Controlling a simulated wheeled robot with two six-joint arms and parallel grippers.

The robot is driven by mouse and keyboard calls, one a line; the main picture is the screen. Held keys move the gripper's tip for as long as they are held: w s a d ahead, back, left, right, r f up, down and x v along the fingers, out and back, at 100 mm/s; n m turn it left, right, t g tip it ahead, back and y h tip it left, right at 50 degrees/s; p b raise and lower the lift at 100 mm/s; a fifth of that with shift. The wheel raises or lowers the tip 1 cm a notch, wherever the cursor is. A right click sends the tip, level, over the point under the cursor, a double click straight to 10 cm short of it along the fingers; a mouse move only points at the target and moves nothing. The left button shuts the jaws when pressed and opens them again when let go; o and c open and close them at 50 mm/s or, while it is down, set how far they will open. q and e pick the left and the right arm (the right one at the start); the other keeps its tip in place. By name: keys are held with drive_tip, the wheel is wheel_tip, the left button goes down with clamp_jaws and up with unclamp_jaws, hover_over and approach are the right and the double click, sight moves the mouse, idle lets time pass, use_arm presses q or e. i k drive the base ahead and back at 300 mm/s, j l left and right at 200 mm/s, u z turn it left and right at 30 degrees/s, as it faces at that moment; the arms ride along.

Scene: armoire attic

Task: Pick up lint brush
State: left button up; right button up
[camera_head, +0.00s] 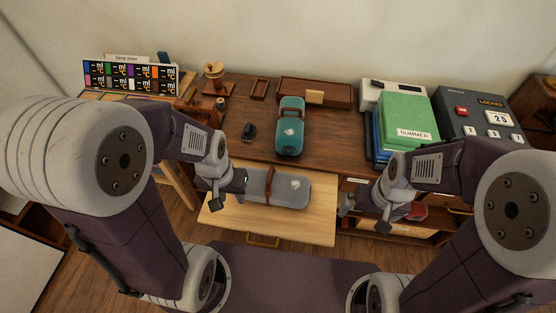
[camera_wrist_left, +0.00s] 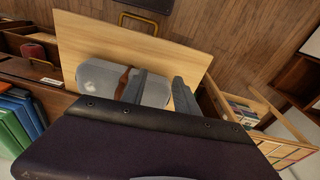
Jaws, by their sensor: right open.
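I cannot make out a lint brush for certain. A grey rounded case-like thing (camera_head: 288,187) with a brown strap lies on the light wooden board (camera_head: 225,217); it also shows in the left wrist view (camera_wrist_left: 97,78). My left gripper (camera_head: 242,181) is at its left end. In the left wrist view its two fingers (camera_wrist_left: 158,76) stand apart, with grey surface seen between them; whether they touch it is unclear. A small black item (camera_head: 249,131), too small to identify, lies on the dark desk. My right gripper (camera_head: 346,203) is open beside the board's right edge.
A teal case (camera_head: 290,127) stands mid-desk before a brown wooden tray (camera_head: 333,94). Green and blue books or folders (camera_head: 408,112) and a grey locked box (camera_head: 477,113) fill the right. A wooden spool-like stand (camera_head: 215,78) and a chart board (camera_head: 130,76) are left.

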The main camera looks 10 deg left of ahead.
sight(249, 130)
drive_tip(key=i+j+z, duration=0.1)
drive_tip(key=j+z, duration=0.4)
drive_tip(key=z, duration=0.2)
drive_tip(key=i+j+z, duration=0.1)
drive_tip(key=j+z, duration=0.25)
drive_tip(key=l, duration=0.1)
